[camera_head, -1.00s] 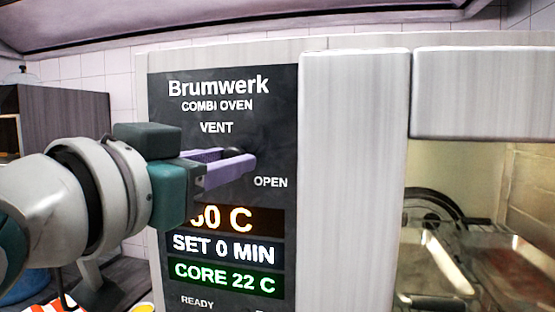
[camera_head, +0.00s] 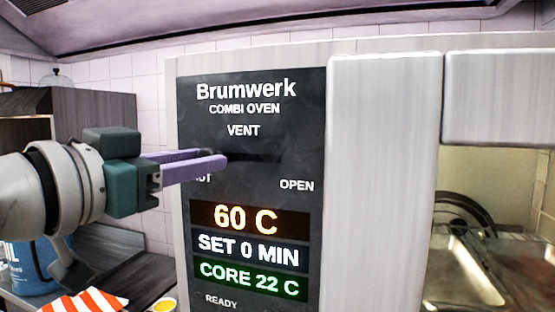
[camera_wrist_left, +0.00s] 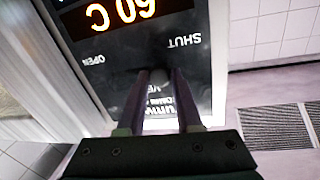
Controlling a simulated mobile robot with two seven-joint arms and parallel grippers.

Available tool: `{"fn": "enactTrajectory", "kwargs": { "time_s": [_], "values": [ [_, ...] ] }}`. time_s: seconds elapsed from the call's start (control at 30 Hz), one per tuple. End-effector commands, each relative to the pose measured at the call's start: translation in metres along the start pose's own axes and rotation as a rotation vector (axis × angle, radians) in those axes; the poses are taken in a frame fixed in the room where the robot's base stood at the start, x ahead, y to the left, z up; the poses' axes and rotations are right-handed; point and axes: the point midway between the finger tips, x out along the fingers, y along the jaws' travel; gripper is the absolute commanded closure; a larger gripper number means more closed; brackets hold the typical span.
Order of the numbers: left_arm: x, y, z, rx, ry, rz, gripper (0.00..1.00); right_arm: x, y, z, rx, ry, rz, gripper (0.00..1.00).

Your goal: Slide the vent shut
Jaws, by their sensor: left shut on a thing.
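The vent slider is a dark knob (camera_head: 206,153) in a dark horizontal slot under the word VENT on the oven's black panel (camera_head: 300,135). The knob sits at the left part of the slot, close above the partly covered SHUT label; the OPEN label is at the right. My left gripper (camera_head: 222,161) has its purple fingers shut on the knob. In the left wrist view the knob (camera_wrist_left: 159,76) shows between the two fingertips, beside the SHUT label. My right gripper is in neither view.
The panel displays read 60 C, SET 0 MIN and CORE 22 C. The oven's pale steel front (camera_head: 375,190) stands to the right. A blue container (camera_head: 32,268), a red-striped item (camera_head: 88,302) and a small yellow-topped cup (camera_head: 163,304) are at lower left.

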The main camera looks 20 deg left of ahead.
Motion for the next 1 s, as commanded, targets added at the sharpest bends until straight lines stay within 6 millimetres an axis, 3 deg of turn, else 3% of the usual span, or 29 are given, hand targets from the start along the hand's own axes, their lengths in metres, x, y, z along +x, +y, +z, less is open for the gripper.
{"fn": "enactTrajectory", "kwargs": {
  "time_s": [0.07,0.1,0.33,0.67,0.77,0.97,1.0],
  "values": [
    [0.0,-0.005,0.002,0.006,-0.006,-0.013,1.0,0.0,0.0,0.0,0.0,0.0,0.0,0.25],
    [0.0,-0.005,0.002,0.006,-0.006,-0.014,0.62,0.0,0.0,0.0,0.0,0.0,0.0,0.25],
    [0.0,-0.004,0.001,0.005,-0.005,-0.011,0.37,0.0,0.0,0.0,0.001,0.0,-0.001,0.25],
    [-0.004,-0.003,0.002,0.004,-0.003,-0.009,0.37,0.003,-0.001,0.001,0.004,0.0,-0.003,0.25],
    [-0.013,-0.002,0.004,0.005,-0.002,-0.008,0.37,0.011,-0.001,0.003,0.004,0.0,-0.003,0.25],
    [-0.051,-0.001,0.008,0.01,-0.002,-0.007,0.37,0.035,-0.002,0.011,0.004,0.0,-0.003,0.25],
    [-0.057,-0.002,0.0,0.004,-0.008,-0.007,0.37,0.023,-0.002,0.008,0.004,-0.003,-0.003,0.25]
  ]
}}
